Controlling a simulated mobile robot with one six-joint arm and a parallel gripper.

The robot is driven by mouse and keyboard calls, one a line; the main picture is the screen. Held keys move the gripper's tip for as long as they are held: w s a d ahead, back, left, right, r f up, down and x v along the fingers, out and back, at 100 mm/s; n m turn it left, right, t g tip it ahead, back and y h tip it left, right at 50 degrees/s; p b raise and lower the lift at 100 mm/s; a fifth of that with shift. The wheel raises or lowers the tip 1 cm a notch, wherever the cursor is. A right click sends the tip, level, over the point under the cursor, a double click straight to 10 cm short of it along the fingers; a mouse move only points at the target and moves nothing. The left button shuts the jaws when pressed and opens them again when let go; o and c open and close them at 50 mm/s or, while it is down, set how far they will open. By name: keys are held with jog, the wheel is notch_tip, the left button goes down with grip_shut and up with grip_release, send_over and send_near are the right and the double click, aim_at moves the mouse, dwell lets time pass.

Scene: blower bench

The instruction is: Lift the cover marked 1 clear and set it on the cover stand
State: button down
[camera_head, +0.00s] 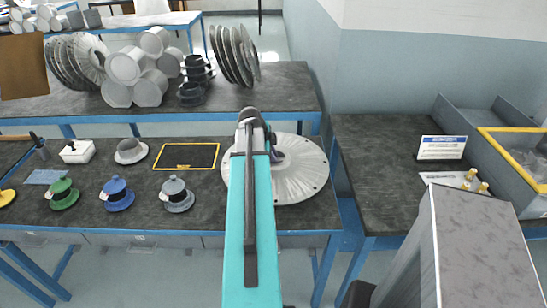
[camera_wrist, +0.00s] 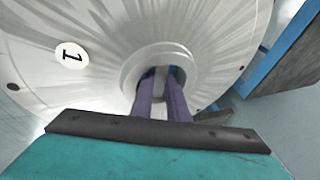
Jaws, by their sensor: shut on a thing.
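The cover marked 1 is a large pale grey round disc (camera_wrist: 215,25) with a raised hub in the wrist view. Its white round label (camera_wrist: 70,55) carries a 1. In the head view the cover (camera_head: 305,178) shows at the right end of the front bench, partly hidden behind my arm. My gripper (camera_wrist: 163,78) has its purple fingers shut at the hub of the cover, holding it. In the head view my gripper (camera_head: 276,150) is mostly hidden by the arm. I cannot tell whether the cover touches what is under it. I cannot clearly identify the cover stand.
A yellow-edged black mat (camera_head: 187,156) lies left of the cover. Green (camera_head: 63,192), blue (camera_head: 117,194) and grey (camera_head: 176,194) flanged parts stand in front. Several discs and cylinders fill the back bench (camera_head: 285,85). The right bench (camera_head: 385,150) has bare space beside a sign (camera_head: 441,147).

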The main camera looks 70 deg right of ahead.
jog(key=shift+f+b, duration=0.35)
jog(key=shift+f, duration=0.05)
dwell(0.9)
jog(key=c, duration=1.6)
grip_release()
jog(key=shift+c, duration=0.2)
jog(key=shift+a+f, duration=0.1)
jog(key=shift+f, duration=0.1)
jog(key=shift+r+p, duration=3.3)
jog(key=shift+r, duration=1.35)
